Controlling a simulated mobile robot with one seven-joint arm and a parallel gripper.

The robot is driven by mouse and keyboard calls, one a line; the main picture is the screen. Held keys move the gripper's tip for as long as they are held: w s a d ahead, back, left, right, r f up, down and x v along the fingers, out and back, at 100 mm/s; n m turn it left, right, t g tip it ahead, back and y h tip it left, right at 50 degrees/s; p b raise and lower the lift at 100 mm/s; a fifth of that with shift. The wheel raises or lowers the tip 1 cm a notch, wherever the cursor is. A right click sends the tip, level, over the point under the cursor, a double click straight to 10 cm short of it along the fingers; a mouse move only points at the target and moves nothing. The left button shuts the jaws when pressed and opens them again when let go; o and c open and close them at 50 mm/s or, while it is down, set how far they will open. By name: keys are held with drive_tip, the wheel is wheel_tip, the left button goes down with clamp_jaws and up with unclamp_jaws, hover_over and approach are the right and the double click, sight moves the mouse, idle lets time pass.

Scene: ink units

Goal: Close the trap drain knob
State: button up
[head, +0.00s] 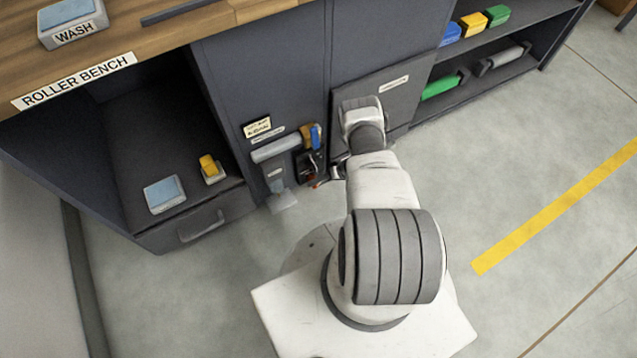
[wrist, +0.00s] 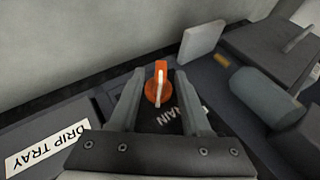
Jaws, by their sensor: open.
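The trap drain knob (wrist: 157,84) is orange and round, with a raised grip bearing a pale line; in the wrist view the line runs nearly up and down. My gripper (wrist: 160,76) is open, one finger on each side of the knob, with a gap visible on both sides. I cannot tell how deep the fingers reach around it. A dark plate beside the knob carries white lettering ending in "AIN", partly hidden by the right finger. In the head view my gripper (head: 328,178) is low at the cabinet front, mostly hidden by my arm.
A "DRIP TRAY" label (wrist: 46,146) is left of my gripper. A grey cylinder (wrist: 262,96) and a pale block (wrist: 201,41) stand to its right. In the head view a grey roller (head: 276,149) and a blue-handled part (head: 315,137) sit close by. Open floor lies right.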

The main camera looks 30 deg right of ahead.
clamp_jaws()
idle(0.4)
drive_tip(key=shift+w+a+r+h+p, duration=0.15)
drive_tip(key=shift+r+h+p, duration=0.1)
drive_tip(key=shift+h+p, duration=0.3)
drive_tip(key=shift+f+n+h+p, duration=0.15)
drive_tip(key=shift+n+h+p, duration=0.3)
drive_tip(key=shift+h, duration=0.3)
unclamp_jaws()
